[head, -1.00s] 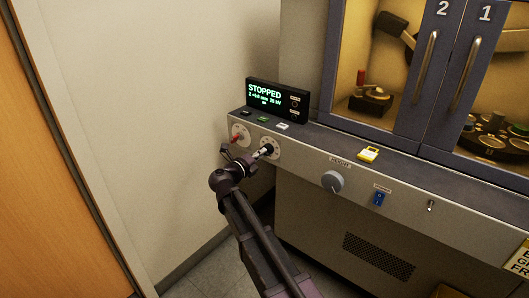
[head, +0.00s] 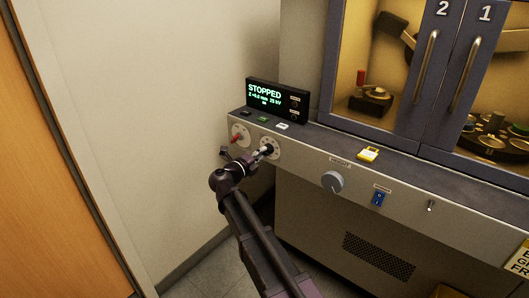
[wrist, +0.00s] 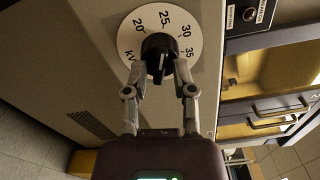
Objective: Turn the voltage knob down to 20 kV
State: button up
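The voltage knob (wrist: 157,48) is black, on a round white dial (wrist: 126,42) marked kV with 20, 25, 30 and 35. Its pale pointer line is toward the 25 side. The dial also shows in the head view (head: 276,145), partly behind my gripper. My gripper (wrist: 160,72) reaches the knob, with one fingertip on each side of it and little or no gap; it looks shut on the knob. In the head view my gripper (head: 263,152) is at the panel's left part. The display (head: 275,98) reads STOPPED and 25 kV.
A large grey knob (head: 332,181), a blue switch (head: 378,199) and a small toggle (head: 431,205) are farther right. The wall is close on the left.

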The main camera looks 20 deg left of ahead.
jog(key=m, duration=0.6)
dwell(0.4)
jog(key=shift+m, duration=0.3)
jog(key=m, duration=0.5)
jog(key=shift+m, duration=0.4)
